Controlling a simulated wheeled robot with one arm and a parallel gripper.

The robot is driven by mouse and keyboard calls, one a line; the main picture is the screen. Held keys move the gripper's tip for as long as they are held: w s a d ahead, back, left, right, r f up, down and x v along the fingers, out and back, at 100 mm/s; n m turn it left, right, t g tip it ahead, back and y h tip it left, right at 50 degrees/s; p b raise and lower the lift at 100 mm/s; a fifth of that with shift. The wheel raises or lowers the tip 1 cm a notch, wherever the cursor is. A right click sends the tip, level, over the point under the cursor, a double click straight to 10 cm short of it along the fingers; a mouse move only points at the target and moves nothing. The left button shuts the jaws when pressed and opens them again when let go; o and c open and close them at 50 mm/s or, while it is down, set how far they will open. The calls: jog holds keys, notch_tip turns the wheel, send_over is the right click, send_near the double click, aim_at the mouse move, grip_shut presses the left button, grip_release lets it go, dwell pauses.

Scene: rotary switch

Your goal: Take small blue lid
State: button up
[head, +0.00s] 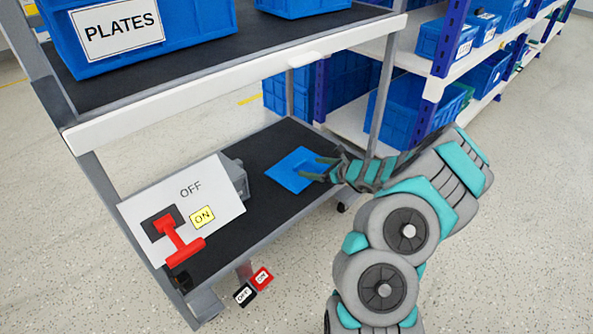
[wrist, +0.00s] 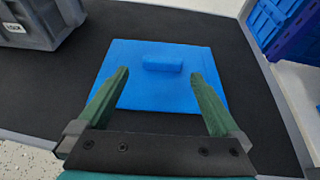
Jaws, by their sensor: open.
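The small blue lid (wrist: 150,90) lies flat on the black shelf surface, with a raised blue handle bar (wrist: 162,64) on top. In the head view the lid (head: 292,170) is on the lower shelf, right of the switch panel. My gripper (wrist: 160,85) is open, with its two green fingers above the lid on either side, short of the handle. The fingers are apart and hold nothing. In the head view my gripper (head: 318,168) reaches over the lid's right side and hides part of it.
A white panel (head: 225,190) with a red rotary switch (head: 178,240) stands at the shelf's left. A grey box (wrist: 35,18) is behind it. The upper shelf (head: 240,45) with blue bins hangs over the lower shelf (head: 235,235). A shelf post (head: 381,95) rises near my wrist.

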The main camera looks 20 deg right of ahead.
aim_at(301, 164)
jog(key=x, duration=0.4)
jog(key=shift+w+d+f+b, duration=0.1)
jog(key=shift+w+f+b, duration=0.1)
jog(key=shift+w+b, duration=0.1)
jog(key=shift+w+a+f, duration=0.15)
jog(key=shift+w+a, duration=0.1)
jog(key=shift+w, duration=0.25)
jog(key=shift+c, duration=0.2)
jog(key=c, duration=1.3)
